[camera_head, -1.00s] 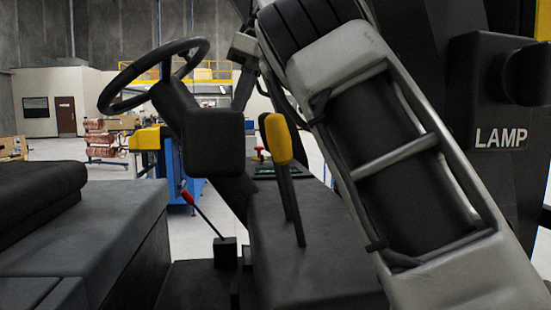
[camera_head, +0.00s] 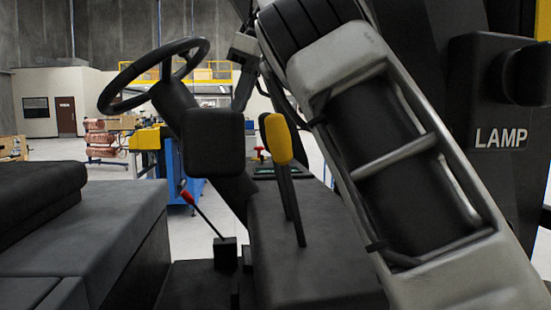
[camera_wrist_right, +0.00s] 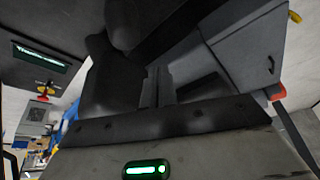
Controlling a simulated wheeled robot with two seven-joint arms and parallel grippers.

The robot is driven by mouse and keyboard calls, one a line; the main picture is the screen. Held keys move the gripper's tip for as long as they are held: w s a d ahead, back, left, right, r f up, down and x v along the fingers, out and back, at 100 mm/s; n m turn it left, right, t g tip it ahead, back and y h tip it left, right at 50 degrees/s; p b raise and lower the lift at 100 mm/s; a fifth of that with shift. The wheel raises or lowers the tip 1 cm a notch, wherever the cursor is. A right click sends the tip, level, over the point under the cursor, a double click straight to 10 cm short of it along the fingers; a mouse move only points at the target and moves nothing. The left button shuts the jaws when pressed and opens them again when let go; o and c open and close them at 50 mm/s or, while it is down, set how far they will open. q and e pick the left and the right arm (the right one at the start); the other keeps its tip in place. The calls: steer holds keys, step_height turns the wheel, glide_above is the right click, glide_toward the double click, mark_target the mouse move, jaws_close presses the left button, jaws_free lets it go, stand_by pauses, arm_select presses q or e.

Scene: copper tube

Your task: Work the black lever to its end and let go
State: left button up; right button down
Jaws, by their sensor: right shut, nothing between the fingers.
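My right arm crosses the head view from the lower right. Its gripper (camera_head: 241,94) is at the far end, dark, slim and shut, with nothing seen between the fingers. It appears just right of the steering column, behind the yellow-knobbed lever in the picture. I cannot single out the black lever for certain. A slim dark shaft (camera_head: 298,212) stands beside the yellow-knobbed lever (camera_head: 278,140), but it may belong to that lever. Contact between gripper and lever cannot be told. The right wrist view shows the gripper housing with a green light (camera_wrist_right: 147,170); its fingertips are not clear. My left gripper is not in view.
A steering wheel (camera_head: 150,75) and dark column box (camera_head: 213,142) stand left of the gripper. A red-handled lever (camera_head: 203,214) rises from the floor. A black seat (camera_head: 75,235) is at left. A LAMP panel (camera_head: 500,138) is at right.

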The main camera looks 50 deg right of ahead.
steer(key=shift+f+b, duration=2.2)
steer(key=shift+f, duration=0.75)
steer(key=shift+s+d+p, duration=0.4)
steer(key=shift+s+d, duration=1.4)
steer(key=shift+d, duration=0.3)
steer(key=shift+a, duration=0.1)
steer(key=w+a+p, duration=0.4)
steer(key=w+a, duration=0.2)
steer(key=shift+a+r, duration=0.2)
steer(key=shift+a, duration=0.15)
